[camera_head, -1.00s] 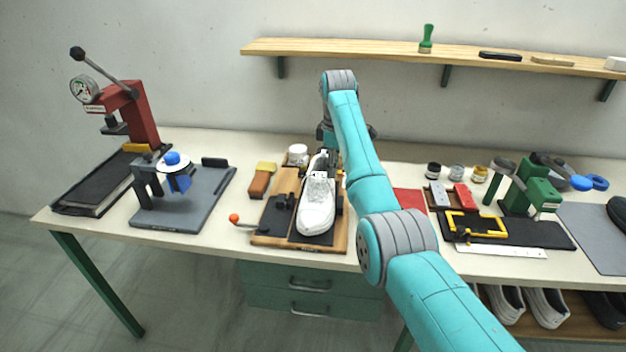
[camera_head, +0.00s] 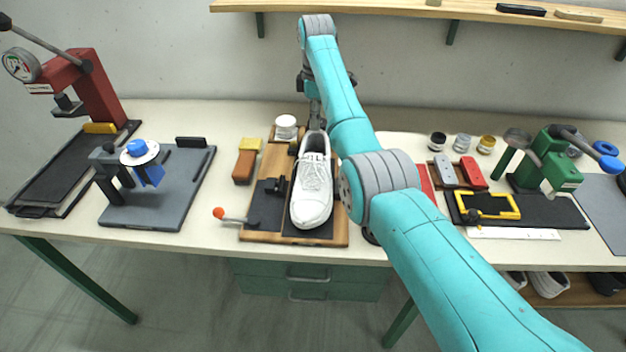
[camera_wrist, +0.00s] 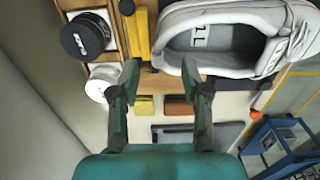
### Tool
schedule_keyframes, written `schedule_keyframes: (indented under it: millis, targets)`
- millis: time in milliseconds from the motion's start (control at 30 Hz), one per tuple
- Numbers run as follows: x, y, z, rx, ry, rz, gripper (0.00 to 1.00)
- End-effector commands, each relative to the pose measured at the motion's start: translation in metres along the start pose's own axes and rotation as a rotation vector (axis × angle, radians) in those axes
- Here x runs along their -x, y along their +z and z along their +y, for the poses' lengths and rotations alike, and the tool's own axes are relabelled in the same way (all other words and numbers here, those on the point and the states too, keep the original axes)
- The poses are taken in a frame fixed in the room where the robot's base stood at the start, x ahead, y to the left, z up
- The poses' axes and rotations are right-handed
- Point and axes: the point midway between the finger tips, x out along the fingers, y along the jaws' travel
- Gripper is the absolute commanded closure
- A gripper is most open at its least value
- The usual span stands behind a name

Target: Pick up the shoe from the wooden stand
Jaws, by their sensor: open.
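The white lace-up shoe (camera_head: 313,190) rests on the wooden stand (camera_head: 266,236), toe toward the front edge of the table. In the wrist view the shoe (camera_wrist: 235,20) fills the upper right, its open collar showing. My gripper (camera_head: 314,122) is just behind the shoe's heel end in the head view, partly hidden by my arm. In the wrist view my gripper (camera_wrist: 166,82) has its two fingers apart with nothing between them. The shoe lies beyond the fingertips, up and to the right. Exact contact at the heel cannot be told.
A white jar (camera_head: 286,127) stands close behind the stand. An orange-knobbed lever (camera_head: 219,213) sticks out at the stand's left. A grey clamp fixture (camera_head: 180,205) stands farther left. The wall shelf (camera_head: 380,6) is above.

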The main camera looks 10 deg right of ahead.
Motion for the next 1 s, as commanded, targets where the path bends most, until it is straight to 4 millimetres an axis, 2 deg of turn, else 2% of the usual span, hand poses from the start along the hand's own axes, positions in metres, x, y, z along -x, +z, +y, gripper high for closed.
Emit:
schedule_keyframes:
  millis: [267, 500, 767, 800, 967, 1000]
  targets:
    - [-0.021, 0.002, 0.000, 0.000, -0.001, 0.000, 0.53]
    - [-0.053, 0.004, 0.000, 0.000, 0.000, 0.000, 0.53]
    - [-0.058, 0.004, 0.001, 0.000, 0.001, 0.000, 0.53]
    - [-0.058, 0.004, 0.001, 0.000, 0.001, 0.000, 0.58]
    - [-0.058, 0.004, 0.001, 0.000, 0.001, 0.000, 0.98]
    - [-0.058, 0.004, 0.001, 0.000, 0.001, 0.000, 1.00]
